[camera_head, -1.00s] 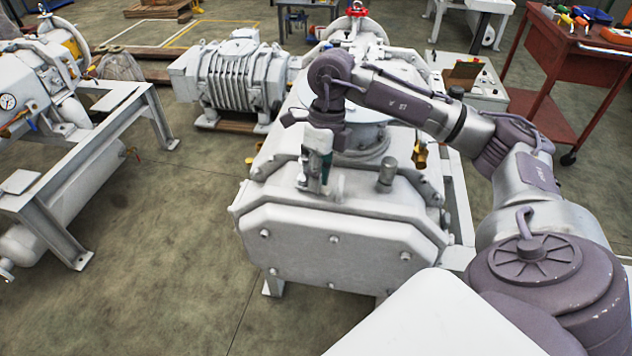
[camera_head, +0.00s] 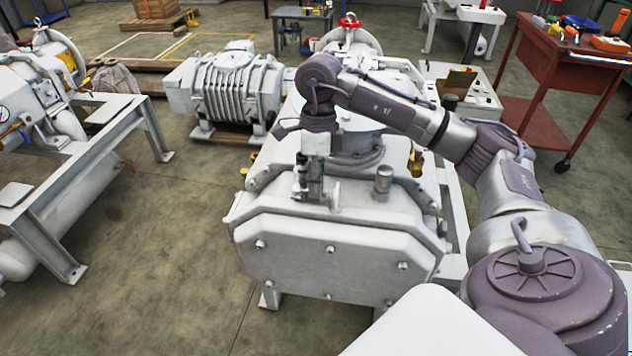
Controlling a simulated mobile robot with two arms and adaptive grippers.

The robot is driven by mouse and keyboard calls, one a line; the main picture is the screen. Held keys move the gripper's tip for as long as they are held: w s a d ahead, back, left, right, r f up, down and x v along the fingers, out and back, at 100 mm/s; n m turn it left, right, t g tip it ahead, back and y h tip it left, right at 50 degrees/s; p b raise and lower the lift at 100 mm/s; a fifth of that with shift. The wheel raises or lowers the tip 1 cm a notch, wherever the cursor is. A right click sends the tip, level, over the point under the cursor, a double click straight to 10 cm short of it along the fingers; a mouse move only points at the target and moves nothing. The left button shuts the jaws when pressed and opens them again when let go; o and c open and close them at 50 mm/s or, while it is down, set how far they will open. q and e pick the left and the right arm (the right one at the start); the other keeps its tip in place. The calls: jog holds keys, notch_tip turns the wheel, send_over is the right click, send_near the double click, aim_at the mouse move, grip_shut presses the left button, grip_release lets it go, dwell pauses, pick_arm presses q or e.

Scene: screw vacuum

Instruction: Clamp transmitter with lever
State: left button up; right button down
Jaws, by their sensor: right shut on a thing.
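My right gripper (camera_head: 309,187) hangs below its wrist over the top front of a large grey-white vacuum pump (camera_head: 330,236). It is shut on a small part that I cannot clearly make out; the fingers and a dark metal piece merge there. I cannot tell the transmitter and the clamp lever apart at this spot. A small upright pin (camera_head: 335,196) stands just right of the fingertips on the pump's top edge. A short cylindrical fitting (camera_head: 383,179) stands farther right. My left gripper is not in view.
A ribbed pump (camera_head: 232,90) stands behind on the floor. A grey frame (camera_head: 120,110) carries machinery at the left. A red tool cart (camera_head: 560,60) with tools stands at the back right. The floor left of the large pump is open.

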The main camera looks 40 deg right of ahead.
jog(key=shift+r, duration=0.1)
jog(key=c, duration=1.1)
grip_release()
jog(key=r, duration=0.4)
jog(key=w+d+r, duration=0.1)
jog(key=r, duration=0.6)
jog(key=shift+w+d+r, duration=0.3)
jog(key=shift+d+r, duration=0.05)
jog(key=shift+d, duration=0.05)
